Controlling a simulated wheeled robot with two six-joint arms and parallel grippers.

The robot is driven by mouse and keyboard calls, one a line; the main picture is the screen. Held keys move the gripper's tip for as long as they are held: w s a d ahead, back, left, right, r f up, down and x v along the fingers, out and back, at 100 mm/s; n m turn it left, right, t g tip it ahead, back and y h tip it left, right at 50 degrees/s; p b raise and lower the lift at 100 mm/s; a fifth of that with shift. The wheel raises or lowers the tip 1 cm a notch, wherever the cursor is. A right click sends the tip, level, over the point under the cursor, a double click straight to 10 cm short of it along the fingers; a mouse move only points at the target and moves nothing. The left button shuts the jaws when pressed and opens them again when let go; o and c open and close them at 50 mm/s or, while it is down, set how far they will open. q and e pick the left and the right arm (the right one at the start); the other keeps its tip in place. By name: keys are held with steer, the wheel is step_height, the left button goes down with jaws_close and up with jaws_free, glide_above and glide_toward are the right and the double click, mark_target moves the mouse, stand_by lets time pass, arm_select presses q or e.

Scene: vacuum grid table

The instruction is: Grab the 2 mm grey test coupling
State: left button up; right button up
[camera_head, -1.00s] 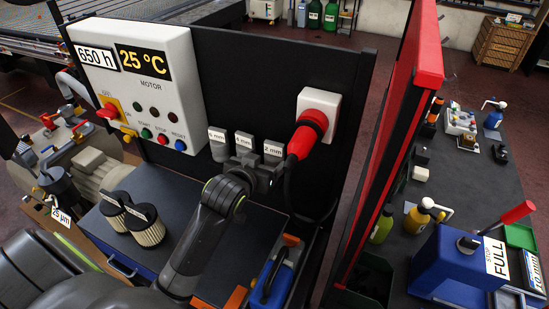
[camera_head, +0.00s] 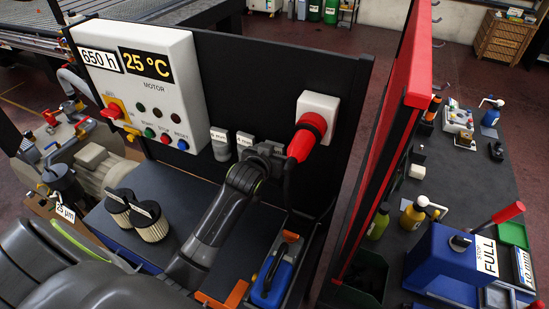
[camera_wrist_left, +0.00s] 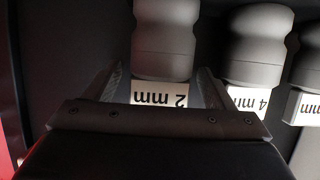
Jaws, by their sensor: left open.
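The 2 mm grey test coupling (camera_wrist_left: 165,42) hangs with its white label toward me in the left wrist view. My left gripper (camera_wrist_left: 160,88) is open, its fingers on either side of the label end of that coupling. I cannot tell whether they touch it. In the head view my left gripper (camera_head: 268,155) is at the black panel and hides the 2 mm coupling. The 4 mm coupling (camera_wrist_left: 258,45) is beside it, just outside one finger. My right gripper is not in view.
A further coupling (camera_wrist_left: 308,65) hangs past the 4 mm one. A red plug in a white socket (camera_head: 318,107) is close to the right of my gripper. A control box (camera_head: 140,80) is left. Two filters (camera_head: 150,222) stand on the bench below.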

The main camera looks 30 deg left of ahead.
arm_select(q)
steer(key=c, duration=1.2)
steer(key=shift+c, duration=0.2)
steer(key=shift+w+r, duration=0.15)
steer(key=shift+r, duration=0.05)
